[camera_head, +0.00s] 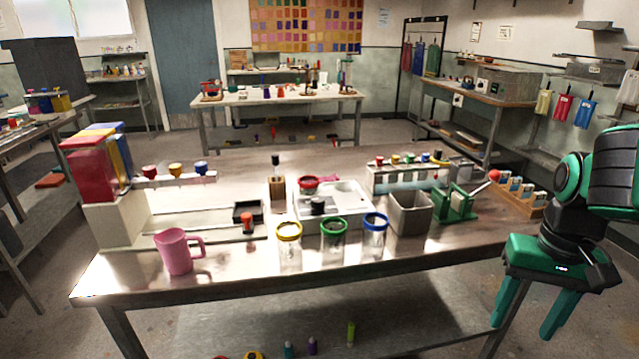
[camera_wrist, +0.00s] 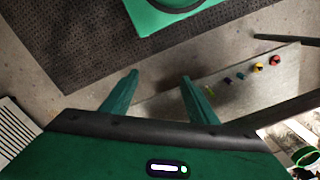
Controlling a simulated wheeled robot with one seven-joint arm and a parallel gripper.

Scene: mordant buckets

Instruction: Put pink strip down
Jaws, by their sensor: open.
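My gripper (camera_head: 524,328) hangs at the right, beyond the front right edge of the table, with its two green fingers apart. In the wrist view my gripper (camera_wrist: 160,76) is open, with nothing between the fingers and floor below. I cannot make out a pink strip for certain. A small pinkish-red piece (camera_head: 331,179) shows beside a red-rimmed jar on the white tray (camera_head: 350,204), too small to identify. No strip shows in the wrist view.
On the table (camera_head: 215,275) stand a pink mug (camera_head: 173,252), jars with yellow (camera_head: 289,231), green (camera_head: 334,228) and blue (camera_head: 375,222) rims, a grey bin (camera_head: 409,216) and a green press (camera_head: 454,205). Small bottles lie on the lower shelf (camera_wrist: 245,95). The front right tabletop is clear.

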